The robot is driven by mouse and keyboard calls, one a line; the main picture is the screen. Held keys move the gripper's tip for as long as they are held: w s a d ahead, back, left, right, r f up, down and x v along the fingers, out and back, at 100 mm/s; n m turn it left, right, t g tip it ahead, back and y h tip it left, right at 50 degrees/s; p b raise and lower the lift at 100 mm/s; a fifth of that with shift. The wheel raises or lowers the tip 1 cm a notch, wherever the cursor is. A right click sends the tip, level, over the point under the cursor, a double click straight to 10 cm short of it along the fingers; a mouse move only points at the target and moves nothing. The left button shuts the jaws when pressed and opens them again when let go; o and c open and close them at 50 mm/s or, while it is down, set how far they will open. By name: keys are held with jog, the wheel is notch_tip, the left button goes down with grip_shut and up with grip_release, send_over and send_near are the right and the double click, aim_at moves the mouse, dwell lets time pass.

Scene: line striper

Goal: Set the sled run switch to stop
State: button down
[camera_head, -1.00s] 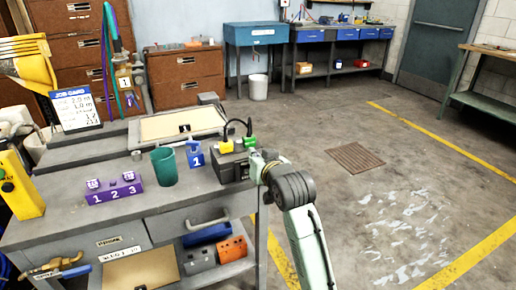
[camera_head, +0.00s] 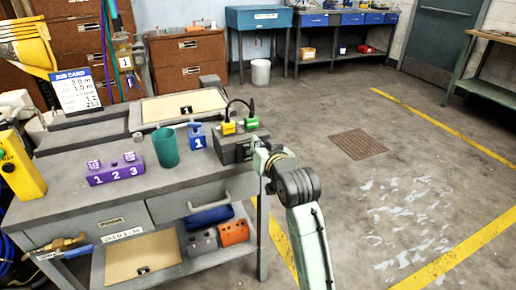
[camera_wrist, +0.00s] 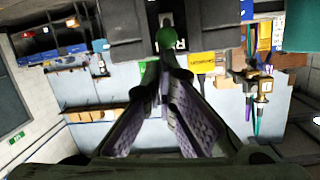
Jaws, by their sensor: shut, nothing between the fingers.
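The dark grey control box (camera_head: 236,149) stands on the right end of the bench, with a yellow plug and a green plug on top. In the wrist view the dark box (camera_wrist: 205,18) fills the top. A green ball-tipped lever (camera_wrist: 166,37) shows there beside a partly hidden white-lettered plate; it looks like the run switch. My gripper (camera_wrist: 171,72) is shut and empty, its fingertips just below the green ball. I cannot tell whether they touch it. In the head view my gripper (camera_head: 259,150) is at the box's right side, its fingertips unclear. The switch is hidden there.
A teal cup (camera_head: 166,147), a blue block marked 1 (camera_head: 195,137) and a purple block marked 1 2 3 (camera_head: 115,171) stand on the bench (camera_head: 150,190). A yellow box (camera_head: 19,165) is at its left end. Floor to the right is clear.

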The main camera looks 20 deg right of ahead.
jog(key=shift+s+f+t+b, duration=0.25)
jog(key=shift+f+t+b, duration=0.25)
jog(key=shift+b, duration=1.25)
jog(key=f+t+b, duration=0.1)
jog(key=t+b, duration=0.1)
jog(key=b, duration=0.3)
jog(key=s+t+b, duration=0.1)
jog(key=t+b, duration=0.1)
jog(key=b, duration=0.3)
jog(key=f+t+b, duration=0.1)
jog(key=t+b, duration=0.1)
jog(key=b, duration=0.3)
jog(key=shift+s+f+m+b, duration=0.3)
jog(key=shift+s+b, duration=0.05)
jog(key=shift+s, duration=0.05)
jog(key=shift+r, duration=0.1)
